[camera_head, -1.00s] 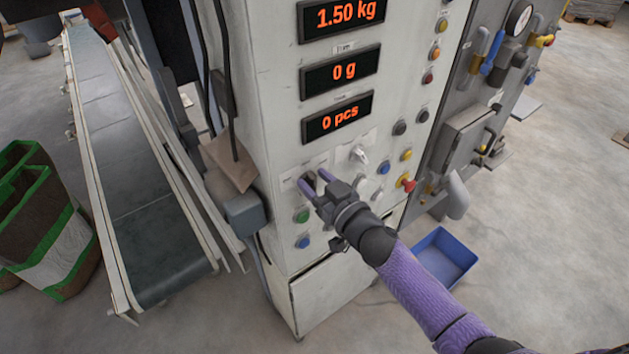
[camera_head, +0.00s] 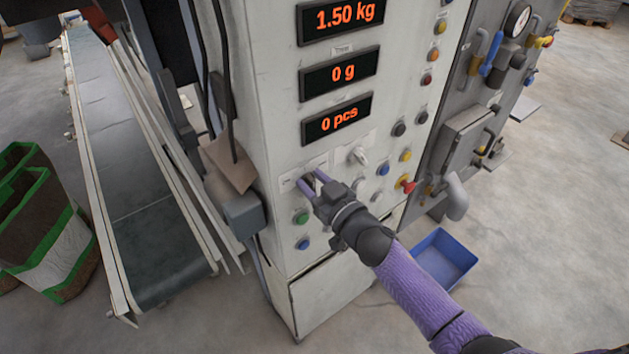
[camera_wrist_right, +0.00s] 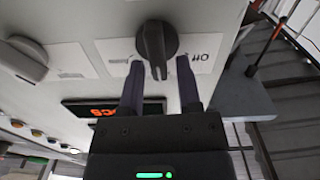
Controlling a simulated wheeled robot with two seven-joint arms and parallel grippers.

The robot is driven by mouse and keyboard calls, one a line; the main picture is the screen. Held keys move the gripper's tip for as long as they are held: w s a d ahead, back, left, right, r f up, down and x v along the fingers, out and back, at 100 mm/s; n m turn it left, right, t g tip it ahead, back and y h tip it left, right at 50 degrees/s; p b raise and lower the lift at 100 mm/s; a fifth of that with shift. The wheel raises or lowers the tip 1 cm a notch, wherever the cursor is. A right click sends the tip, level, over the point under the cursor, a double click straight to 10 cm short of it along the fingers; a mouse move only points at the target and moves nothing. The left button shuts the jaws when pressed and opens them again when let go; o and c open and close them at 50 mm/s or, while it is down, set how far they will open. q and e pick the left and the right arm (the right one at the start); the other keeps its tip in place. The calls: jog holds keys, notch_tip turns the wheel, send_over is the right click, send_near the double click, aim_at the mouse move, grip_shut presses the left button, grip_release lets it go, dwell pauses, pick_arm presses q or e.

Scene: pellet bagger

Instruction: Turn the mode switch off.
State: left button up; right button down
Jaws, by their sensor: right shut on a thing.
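The mode switch is a dark rotary knob (camera_wrist_right: 157,45) on a white label plate on the cabinet front. An "Off" label (camera_wrist_right: 206,44) shows upside down at its right in the right wrist view. My right gripper (camera_wrist_right: 160,82) has its two fingers on either side of the knob's grip and is shut on it. In the head view my right gripper (camera_head: 312,183) reaches the panel and mostly hides the knob. The knob's exact setting is hard to tell. My left gripper is not in view.
A light rotary knob (camera_head: 358,155) sits to the upper right of the gripper. A green button (camera_head: 301,217) and a blue button (camera_head: 303,243) are below it. A grey box (camera_head: 244,214) juts out at the cabinet's left edge. A blue bin (camera_head: 441,259) stands on the floor.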

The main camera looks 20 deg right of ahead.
jog(key=n, duration=0.3)
jog(key=a+n, duration=0.1)
jog(key=n, duration=0.3)
jog(key=f+n+b, duration=0.1)
jog(key=n, duration=0.3)
jog(key=shift+s+a, duration=0.2)
jog(key=shift+s, duration=0.05)
jog(key=shift+s+a, duration=0.1)
jog(key=shift+s, duration=0.05)
dwell(0.4)
jog(key=c, duration=0.8)
grip_release()
jog(key=shift+c, duration=0.2)
jog(key=shift+o, duration=1.1)
jog(key=shift+f, duration=0.1)
jog(key=shift+w+d, duration=0.2)
jog(key=shift+s, duration=0.1)
